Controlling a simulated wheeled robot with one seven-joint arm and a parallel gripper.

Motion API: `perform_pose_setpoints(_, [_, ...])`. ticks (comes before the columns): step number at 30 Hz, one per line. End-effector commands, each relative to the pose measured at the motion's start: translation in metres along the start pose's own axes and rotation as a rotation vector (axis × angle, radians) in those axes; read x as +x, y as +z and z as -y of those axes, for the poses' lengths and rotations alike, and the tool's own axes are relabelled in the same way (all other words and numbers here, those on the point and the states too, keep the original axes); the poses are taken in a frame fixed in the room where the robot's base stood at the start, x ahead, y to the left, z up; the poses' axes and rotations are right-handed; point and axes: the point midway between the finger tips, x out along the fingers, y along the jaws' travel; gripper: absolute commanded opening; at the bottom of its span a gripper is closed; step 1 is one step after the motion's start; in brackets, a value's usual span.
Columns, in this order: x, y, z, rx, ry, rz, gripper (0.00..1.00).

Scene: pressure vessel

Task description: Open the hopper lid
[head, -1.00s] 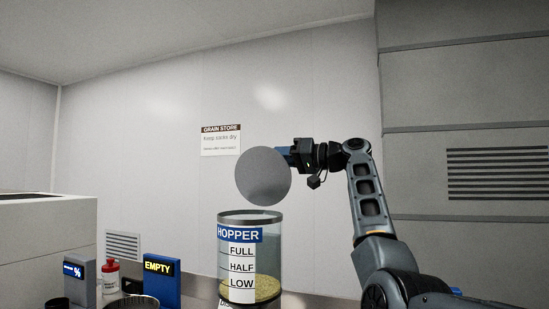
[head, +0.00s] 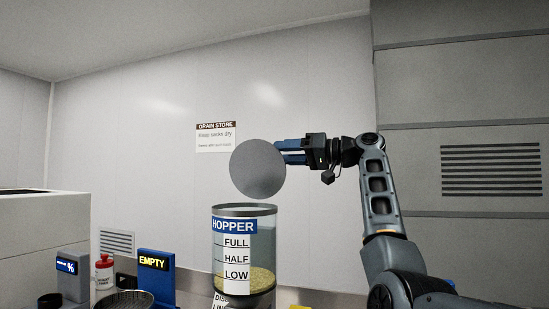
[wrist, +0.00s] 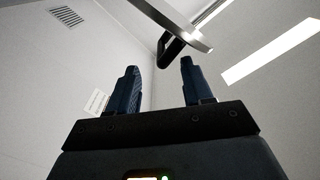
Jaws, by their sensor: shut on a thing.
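The hopper (head: 262,240) is a clear cylinder with a blue label, FULL, HALF and LOW marks and yellow grain low inside. Its round grey lid (head: 258,168) stands upright above the rim, its disc facing the head camera. My gripper (head: 281,151) is at the lid's upper right. In the wrist view the lid (wrist: 185,28) shows as a thin edge with a dark handle (wrist: 172,48). My gripper's blue fingers (wrist: 158,75) stand apart, with the handle just past their tips in the picture. The contact on the handle cannot be made out clearly.
A blue EMPTY display (head: 155,275), a red-capped bottle (head: 104,273), a % display (head: 72,272) and a dark round pan (head: 128,299) stand left of the hopper. A pale box (head: 45,235) is at far left.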

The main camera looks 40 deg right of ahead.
Motion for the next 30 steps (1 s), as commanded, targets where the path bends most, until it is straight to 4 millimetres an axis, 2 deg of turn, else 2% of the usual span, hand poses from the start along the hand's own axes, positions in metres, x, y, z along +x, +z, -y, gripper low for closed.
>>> perform_pose_setpoints(1, [-0.014, 0.005, -0.01, 0.007, 0.013, 0.0, 0.4])
perform_pose_setpoints(3, [-0.023, 0.004, -0.009, 0.006, 0.012, -0.001, 0.4])
perform_pose_setpoints(9, [-0.037, 0.001, -0.004, 0.003, 0.007, -0.003, 0.4])
perform_pose_setpoints(30, [-0.037, -0.002, -0.001, 0.0, 0.003, -0.005, 0.4])
